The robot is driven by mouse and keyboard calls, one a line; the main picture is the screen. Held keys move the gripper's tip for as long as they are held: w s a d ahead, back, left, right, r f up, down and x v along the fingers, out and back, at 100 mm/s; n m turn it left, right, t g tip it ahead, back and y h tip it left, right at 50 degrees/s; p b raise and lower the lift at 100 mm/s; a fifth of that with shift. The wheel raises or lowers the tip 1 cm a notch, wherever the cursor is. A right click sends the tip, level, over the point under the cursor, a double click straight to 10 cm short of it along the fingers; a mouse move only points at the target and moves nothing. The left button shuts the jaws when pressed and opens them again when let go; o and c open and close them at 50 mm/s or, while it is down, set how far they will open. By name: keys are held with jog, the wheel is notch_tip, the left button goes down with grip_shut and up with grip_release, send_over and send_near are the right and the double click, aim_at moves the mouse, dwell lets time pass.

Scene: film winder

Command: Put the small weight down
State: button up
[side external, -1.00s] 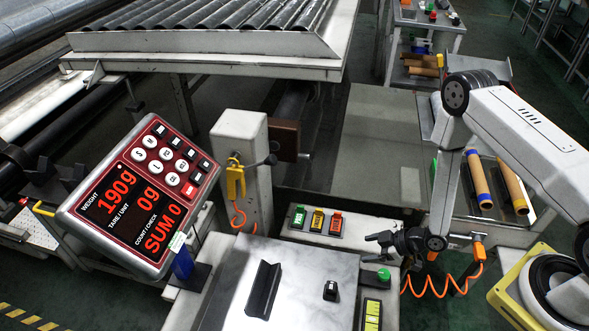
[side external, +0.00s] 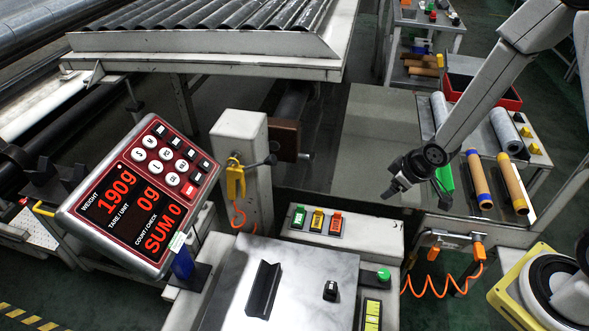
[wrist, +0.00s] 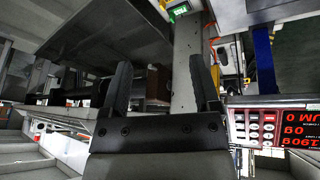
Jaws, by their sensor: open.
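The small weight (side external: 330,290), a little black block with a light mark, stands on the scale's flat metal platform (side external: 300,255). It is right of a black V-shaped holder (side external: 263,289). The red scale display (side external: 138,197) reads 190g; it also shows upside down in the wrist view (wrist: 272,132). My gripper (side external: 415,192) is empty and held in the air, up and to the right of the platform, well apart from the weight. In the wrist view its two dark fingers (wrist: 160,88) stand wide apart with nothing between them. I cannot make out the weight in that view.
A box with green, yellow and red buttons (side external: 317,221) sits behind the platform. A post with a yellow hook (side external: 242,160) stands at its back left. Several film rolls (side external: 479,180) and a red bin (side external: 485,90) are on the right-hand table. An orange coiled hose (side external: 440,287) hangs below.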

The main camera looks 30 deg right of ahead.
jog(key=s+a+r+m+g, duration=0.2)
jog(key=s+r+m, duration=0.2)
jog(key=s+r, duration=0.4)
notch_tip(320, 180, up, 2)
jog(key=shift+s+a, duration=0.25)
jog(key=shift+s, duration=0.15)
